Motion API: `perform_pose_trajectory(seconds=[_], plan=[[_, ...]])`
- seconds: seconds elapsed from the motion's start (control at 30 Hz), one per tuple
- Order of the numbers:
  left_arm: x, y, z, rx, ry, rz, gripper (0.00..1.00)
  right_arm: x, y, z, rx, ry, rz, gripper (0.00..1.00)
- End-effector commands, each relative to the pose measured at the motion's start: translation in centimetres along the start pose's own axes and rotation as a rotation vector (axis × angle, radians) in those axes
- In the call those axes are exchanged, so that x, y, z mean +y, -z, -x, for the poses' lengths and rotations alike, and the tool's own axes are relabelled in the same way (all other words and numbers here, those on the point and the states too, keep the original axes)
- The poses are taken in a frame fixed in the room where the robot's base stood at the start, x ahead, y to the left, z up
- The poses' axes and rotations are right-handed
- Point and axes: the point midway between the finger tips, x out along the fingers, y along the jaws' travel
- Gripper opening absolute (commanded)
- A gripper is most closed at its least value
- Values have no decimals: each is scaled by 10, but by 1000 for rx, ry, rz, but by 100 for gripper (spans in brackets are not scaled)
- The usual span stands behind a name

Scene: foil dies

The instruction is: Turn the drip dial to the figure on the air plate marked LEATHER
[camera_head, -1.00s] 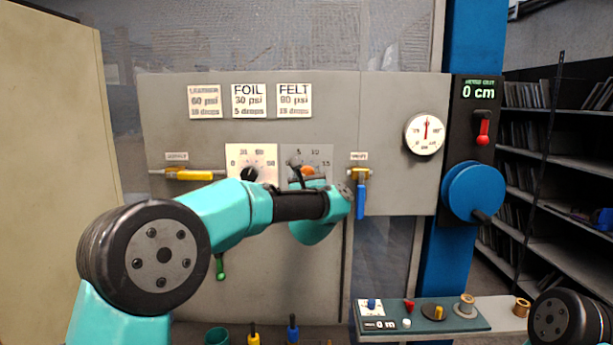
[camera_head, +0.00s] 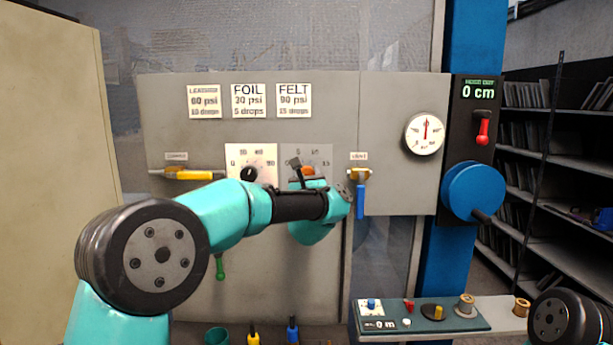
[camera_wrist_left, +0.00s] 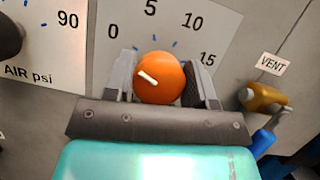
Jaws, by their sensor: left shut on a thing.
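The orange drip dial (camera_wrist_left: 174,84) sits on a pale scale plate (camera_wrist_left: 222,20) with figures 0, 5, 10 and 15. Its white line slants to the upper left, toward the 0 side. My left gripper (camera_wrist_left: 160,80) is shut on the dial, one finger on each side. In the head view the dial (camera_head: 308,171) shows just above my left gripper, which partly hides it. The LEATHER plate (camera_head: 204,102) is at the upper left of the panel; its small print is blurred but seems to read 60 psi and 10 drops. My right gripper is out of view.
The black air knob (camera_head: 249,174) is close left of the dial. The yellow and blue vent valve (camera_head: 360,185) is close right. A round gauge (camera_head: 425,134) and a blue wheel (camera_head: 473,191) are further right. A shelf (camera_head: 490,322) with small parts is below.

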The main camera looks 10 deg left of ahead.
Motion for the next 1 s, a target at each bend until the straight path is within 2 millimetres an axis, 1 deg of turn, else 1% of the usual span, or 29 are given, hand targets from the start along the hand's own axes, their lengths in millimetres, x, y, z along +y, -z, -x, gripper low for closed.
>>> perform_pose_trajectory(seconds=[0.17, 0.37, 1.0], plan=[[1, 0, 0, -2, 25, -67, 27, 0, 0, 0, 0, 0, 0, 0], [1, 0, 0, -6, 78, -193, 27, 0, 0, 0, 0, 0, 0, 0], [0, 0, 0, -22, 307, -743, 27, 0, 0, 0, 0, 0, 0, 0]])
